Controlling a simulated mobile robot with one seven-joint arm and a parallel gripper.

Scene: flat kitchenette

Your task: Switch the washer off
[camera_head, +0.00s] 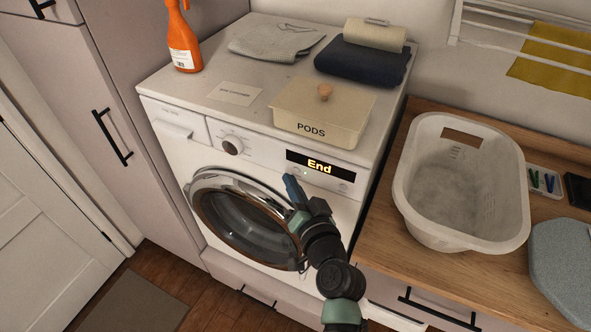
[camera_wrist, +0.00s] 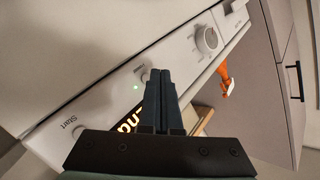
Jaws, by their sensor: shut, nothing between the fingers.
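The white washer (camera_head: 175,145) stands at the centre of the head view, its display (camera_head: 320,167) reading "End". A small green light (camera_head: 305,173) glows on its panel and also shows in the wrist view (camera_wrist: 135,87). My gripper (camera_head: 291,181) is shut and empty, its fingertips at the control panel, left of and below the display. In the wrist view my fingertips (camera_wrist: 158,72) are beside a small round button (camera_wrist: 142,73) near the green light; I cannot tell whether they touch it. A dial (camera_head: 232,146) is further left; it shows in the wrist view (camera_wrist: 207,39).
A box marked PODS (camera_head: 318,111), a spray bottle (camera_head: 183,40) and folded cloths (camera_head: 362,62) are on the washer top. The round washer door (camera_head: 243,222) is below my gripper. A white basket (camera_head: 465,232) stands on the wooden counter to the right.

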